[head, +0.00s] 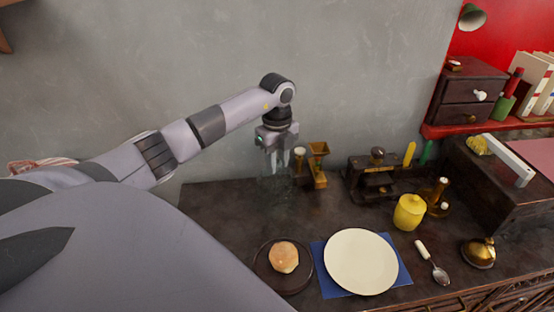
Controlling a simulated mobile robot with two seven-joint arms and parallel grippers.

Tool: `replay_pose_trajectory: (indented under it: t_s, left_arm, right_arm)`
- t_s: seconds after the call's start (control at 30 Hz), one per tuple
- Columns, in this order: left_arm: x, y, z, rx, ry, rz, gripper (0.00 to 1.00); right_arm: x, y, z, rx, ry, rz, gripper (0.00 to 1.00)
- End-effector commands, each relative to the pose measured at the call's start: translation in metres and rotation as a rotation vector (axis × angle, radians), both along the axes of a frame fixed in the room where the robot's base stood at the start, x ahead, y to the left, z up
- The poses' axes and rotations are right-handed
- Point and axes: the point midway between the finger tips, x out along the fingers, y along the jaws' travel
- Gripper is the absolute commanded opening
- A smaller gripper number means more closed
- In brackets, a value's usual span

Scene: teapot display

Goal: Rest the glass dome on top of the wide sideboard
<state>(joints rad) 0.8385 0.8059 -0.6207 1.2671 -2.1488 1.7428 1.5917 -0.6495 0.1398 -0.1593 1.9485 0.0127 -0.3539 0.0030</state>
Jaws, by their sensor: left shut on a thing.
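The wide sideboard (225,208) is dark, with its top filling the lower right of the head view. My left gripper (285,160) points down over the back left of the sideboard, its fingers shut on the glass dome (273,182). The dome is clear and very faint, so its outline is hard to make out. It hangs below and around the fingers. I cannot tell whether its lower rim touches the top. My right gripper is not in view.
A grinder (318,165) stands just right of the dome. Farther right are a dark stand (373,178) and a yellow jar (409,212). In front are a bun (284,257) on a dark plate, a cream plate (361,262), a spoon (433,265) and a brass bell (479,253). The left top is bare.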

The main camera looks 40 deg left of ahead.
Motion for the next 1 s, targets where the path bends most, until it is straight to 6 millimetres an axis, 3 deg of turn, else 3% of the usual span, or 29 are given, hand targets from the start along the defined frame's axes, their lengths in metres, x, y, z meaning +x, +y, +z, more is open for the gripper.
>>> replay_pose_trajectory:
  t_s: [0.77,0.8,0.87,0.9,1.0]
  left_arm:
    - [0.0,0.0,-0.011,0.0,-0.002,0.0,0.0]
    - [0.0,0.0,-0.011,0.0,-0.002,0.0,0.33]
    - [0.0,0.0,-0.011,0.0,-0.002,0.0,0.52]
    - [0.0,0.0,-0.011,0.0,-0.002,0.0,0.59]
    - [0.0,0.0,-0.011,0.0,-0.001,0.0,0.59]
  right_arm:
    - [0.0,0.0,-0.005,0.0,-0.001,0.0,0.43]
    - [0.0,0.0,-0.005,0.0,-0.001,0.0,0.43]
    - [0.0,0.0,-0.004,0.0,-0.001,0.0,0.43]
    - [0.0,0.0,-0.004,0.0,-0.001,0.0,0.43]
    - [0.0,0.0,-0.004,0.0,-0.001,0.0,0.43]
